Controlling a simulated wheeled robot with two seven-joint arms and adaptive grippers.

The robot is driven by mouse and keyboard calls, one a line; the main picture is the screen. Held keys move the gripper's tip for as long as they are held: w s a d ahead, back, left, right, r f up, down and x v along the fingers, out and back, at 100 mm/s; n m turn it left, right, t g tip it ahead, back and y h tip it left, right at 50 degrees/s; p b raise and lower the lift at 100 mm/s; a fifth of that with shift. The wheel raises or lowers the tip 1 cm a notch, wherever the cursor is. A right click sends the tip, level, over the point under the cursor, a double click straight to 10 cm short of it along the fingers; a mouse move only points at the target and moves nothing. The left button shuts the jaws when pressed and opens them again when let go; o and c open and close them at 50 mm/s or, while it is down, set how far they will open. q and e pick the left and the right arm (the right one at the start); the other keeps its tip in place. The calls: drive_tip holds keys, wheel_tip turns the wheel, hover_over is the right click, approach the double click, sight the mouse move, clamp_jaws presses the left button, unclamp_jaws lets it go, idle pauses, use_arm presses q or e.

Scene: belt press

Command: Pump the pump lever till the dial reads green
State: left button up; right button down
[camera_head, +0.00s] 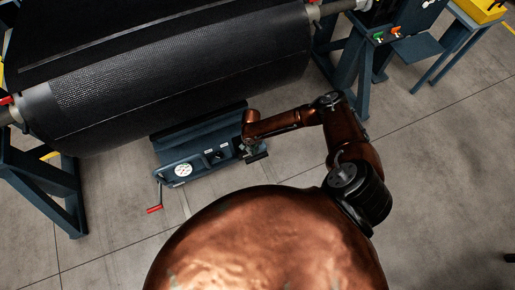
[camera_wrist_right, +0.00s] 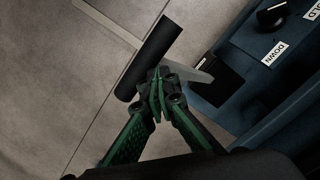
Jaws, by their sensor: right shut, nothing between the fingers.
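The blue pump unit (camera_head: 207,163) stands on the floor below the roller. Its round white dial (camera_head: 183,170) faces up; its needle is too small to read. My right gripper (camera_head: 251,149) is at the unit's right end. In the right wrist view the gripper (camera_wrist_right: 157,92) is shut and empty. Its fingertips are right by the black grip (camera_wrist_right: 155,55) of the pump lever, which sits on a flat grey bar (camera_wrist_right: 199,74). I cannot tell whether they touch. The lever is mostly hidden in the head view. My left gripper is out of view.
The large black belt roller (camera_head: 190,70) hangs above and behind the unit. A red-handled crank (camera_head: 154,209) sticks out at the unit's left. A black knob (camera_wrist_right: 271,16) and a DOWN label (camera_wrist_right: 275,53) are on its panel. The floor in front is clear.

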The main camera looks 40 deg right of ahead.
sight(257, 158)
drive_tip(key=shift+s, duration=0.2)
drive_tip(key=shift+a+f, duration=0.1)
drive_tip(key=shift+f, duration=0.05)
drive_tip(key=shift+s+f+p, duration=0.1)
drive_tip(key=shift+s+p, duration=0.05)
drive_tip(key=shift+p, duration=0.15)
drive_tip(key=shift+s+a+f+p, duration=0.2)
drive_tip(key=shift+s+f+p, duration=0.3)
drive_tip(key=shift+s, duration=0.25)
drive_tip(key=shift+s+a+f, duration=0.1)
drive_tip(key=shift+s+f, duration=0.3)
drive_tip(key=shift+f, duration=0.05)
drive_tip(key=shift+s, duration=0.1)
drive_tip(key=shift+s+a+f+p, duration=0.25)
drive_tip(key=shift+s+f+p, duration=0.25)
drive_tip(key=shift+s+f, duration=0.6)
drive_tip(key=shift+f, duration=0.1)
